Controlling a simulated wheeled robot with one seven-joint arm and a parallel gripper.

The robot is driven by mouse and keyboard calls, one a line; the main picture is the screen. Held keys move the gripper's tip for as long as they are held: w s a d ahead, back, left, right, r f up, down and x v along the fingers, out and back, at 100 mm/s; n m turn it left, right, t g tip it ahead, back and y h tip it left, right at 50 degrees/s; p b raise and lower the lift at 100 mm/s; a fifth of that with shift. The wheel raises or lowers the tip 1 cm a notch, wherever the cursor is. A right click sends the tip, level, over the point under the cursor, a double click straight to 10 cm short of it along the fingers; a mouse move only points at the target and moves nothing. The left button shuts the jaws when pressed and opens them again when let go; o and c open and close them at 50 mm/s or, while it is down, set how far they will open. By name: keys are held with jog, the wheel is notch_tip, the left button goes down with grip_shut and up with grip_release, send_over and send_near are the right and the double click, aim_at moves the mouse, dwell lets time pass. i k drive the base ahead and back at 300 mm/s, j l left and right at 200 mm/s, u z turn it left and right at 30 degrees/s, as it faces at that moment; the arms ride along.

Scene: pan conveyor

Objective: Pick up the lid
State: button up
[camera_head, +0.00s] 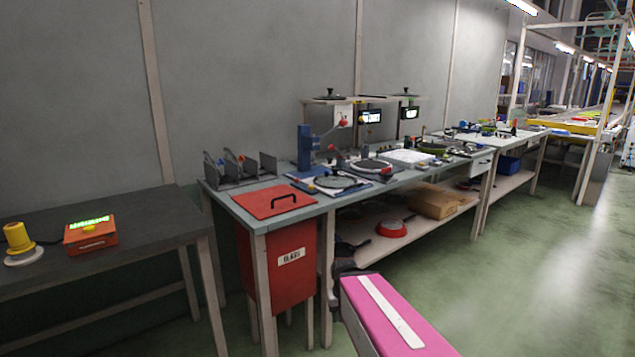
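Several things look like lids, and I cannot tell which one the task means. A flat red panel with a black handle (265,206) lies on the near left end of the long bench, above a red bin (283,278) with a white label. Two dark round lids with knobs, a left one (320,98) and a right one (411,94), rest on the raised shelf at the back. A round dark disc (335,183) lies on the bench, perhaps a glass lid. My pink arm link (388,318) is at the bottom centre, in front of the bench. My gripper's fingers do not show.
A dark table (130,228) on the left holds an orange box (91,236) and a yellow button (17,238). A blue fixture (305,148) stands on the bench. A red pan (392,229) and a cardboard box (437,202) sit on the lower shelf. Green floor is clear at right.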

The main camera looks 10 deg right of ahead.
aim_at(335, 175)
jog(key=l+u, duration=0.2)
jog(key=u, duration=3.5)
jog(key=k+l+u, duration=0.2)
jog(key=k+u, duration=0.15)
jog(key=k, duration=0.45)
jog(key=k+u, duration=0.35)
jog(key=k, duration=0.4)
jog(key=k+j+z, duration=0.1)
jog(key=k+z, duration=0.25)
jog(key=k, duration=0.2)
jog(key=k+z, duration=0.4)
jog(key=k+l+z, duration=0.35)
jog(key=k, duration=0.25)
